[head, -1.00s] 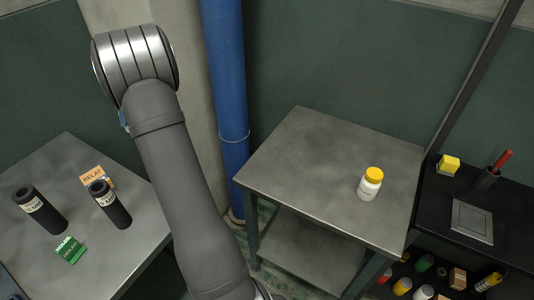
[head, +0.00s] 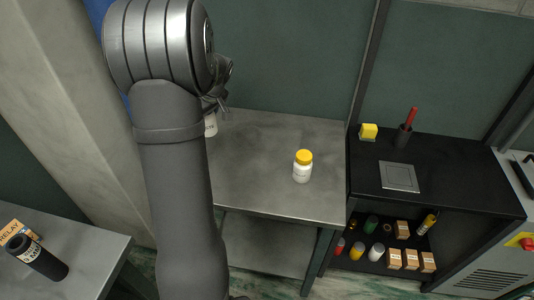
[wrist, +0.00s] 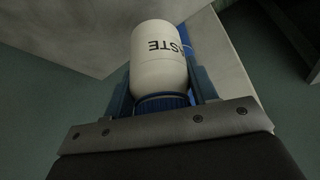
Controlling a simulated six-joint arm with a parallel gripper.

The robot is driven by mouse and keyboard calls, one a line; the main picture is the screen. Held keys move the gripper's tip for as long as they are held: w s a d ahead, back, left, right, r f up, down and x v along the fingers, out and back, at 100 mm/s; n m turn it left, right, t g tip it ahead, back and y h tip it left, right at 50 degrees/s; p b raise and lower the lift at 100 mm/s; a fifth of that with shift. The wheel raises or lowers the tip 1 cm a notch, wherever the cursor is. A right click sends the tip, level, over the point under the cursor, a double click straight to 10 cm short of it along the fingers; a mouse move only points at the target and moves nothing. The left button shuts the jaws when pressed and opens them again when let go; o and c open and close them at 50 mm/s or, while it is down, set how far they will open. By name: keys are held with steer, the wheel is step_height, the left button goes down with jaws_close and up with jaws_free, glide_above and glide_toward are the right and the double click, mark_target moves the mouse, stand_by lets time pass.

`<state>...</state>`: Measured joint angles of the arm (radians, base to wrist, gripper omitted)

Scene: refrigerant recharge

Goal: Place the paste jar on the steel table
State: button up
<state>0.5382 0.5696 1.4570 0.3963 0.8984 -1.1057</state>
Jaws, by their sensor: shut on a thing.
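The paste jar (wrist: 160,55) is white with a blue lid; the letters "STE" show on it in the wrist view. My gripper (wrist: 161,85) is shut on it, one blue finger on each side. In the head view the jar (head: 211,126) is partly hidden behind my arm, at the left end of the grey steel table (head: 255,195). My gripper (head: 222,88) shows just above it, mostly covered by my arm. I cannot tell whether the jar touches the tabletop.
A white bottle with a yellow cap (head: 302,168) stands on the right half of the steel table. A black bench (head: 450,190) with shelved goods is to its right. Another grey table (head: 90,250) at left holds a black cylinder (head: 38,258). The steel table's middle is clear.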

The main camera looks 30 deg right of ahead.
steer(key=s+d+f+m+h, duration=0.15)
steer(key=s+d+m, duration=0.25)
steer(key=s+d, duration=0.85)
steer(key=shift+s+a+f, duration=0.1)
steer(key=shift+s+f, duration=0.1)
steer(key=shift+f, duration=2.2)
steer(key=shift+s+a+f, duration=0.1)
steer(key=shift+s+f, duration=0.05)
steer(key=shift+f, duration=2.25)
steer(key=shift+f, duration=0.2)
steer(key=o, duration=1.1)
steer(key=shift+o, duration=0.2)
steer(key=shift+r, duration=0.1)
steer(key=v, duration=1.2)
steer(key=shift+s, duration=0.2)
